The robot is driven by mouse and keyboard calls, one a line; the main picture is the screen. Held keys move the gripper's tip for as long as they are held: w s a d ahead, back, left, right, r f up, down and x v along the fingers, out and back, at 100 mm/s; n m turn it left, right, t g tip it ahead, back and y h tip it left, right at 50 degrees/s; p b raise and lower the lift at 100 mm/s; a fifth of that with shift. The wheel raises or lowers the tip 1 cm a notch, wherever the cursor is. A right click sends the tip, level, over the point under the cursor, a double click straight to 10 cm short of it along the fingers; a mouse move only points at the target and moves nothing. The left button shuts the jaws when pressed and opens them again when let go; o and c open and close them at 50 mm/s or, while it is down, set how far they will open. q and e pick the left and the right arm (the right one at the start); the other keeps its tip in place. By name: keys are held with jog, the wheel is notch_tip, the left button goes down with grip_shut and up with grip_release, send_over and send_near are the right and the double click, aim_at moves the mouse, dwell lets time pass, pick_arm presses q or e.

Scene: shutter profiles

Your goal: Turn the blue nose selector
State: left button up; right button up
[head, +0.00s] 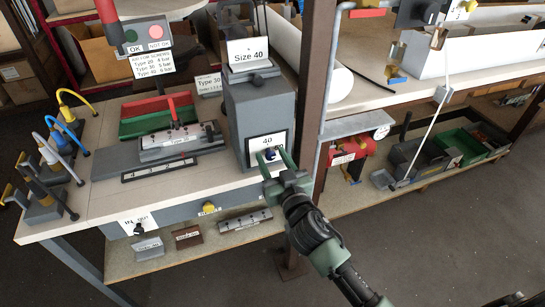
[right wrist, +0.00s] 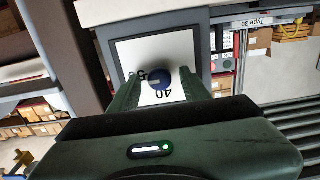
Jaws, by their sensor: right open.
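The blue nose selector (head: 269,154) is a small round knob on a white plate marked 40, low on the front of a grey machine (head: 262,110). In the right wrist view the blue knob (right wrist: 161,78) sits in front of the white plate (right wrist: 143,53), with 40 and part of another number beside it. My right gripper (head: 273,160) is open, its two green fingers reaching to either side of the knob. In the right wrist view the fingers (right wrist: 157,90) flank the knob; whether they touch it I cannot tell.
A brown upright post (head: 314,110) stands close to the right of the machine. A grey block labelled Size 40 (head: 248,66) tops the machine. A labelled profile fixture (head: 180,142) and red and green bins (head: 157,115) stand to the left.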

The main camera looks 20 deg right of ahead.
jog(key=shift+w, duration=0.1)
grip_shut()
jog(key=shift+n, duration=0.4)
jog(key=n, duration=0.3)
jog(key=shift+n+p, duration=0.3)
jog(key=shift+p, duration=0.1)
jog(key=n, duration=0.4)
jog(key=shift+a+p, duration=0.1)
jog(key=shift+p, duration=0.25)
jog(key=n, duration=0.5)
jog(key=shift+f+p, duration=0.1)
jog(key=shift+p, duration=0.2)
jog(key=shift+f+n+p, duration=0.1)
jog(key=shift+n+p, duration=0.2)
jog(key=shift+n, duration=2)
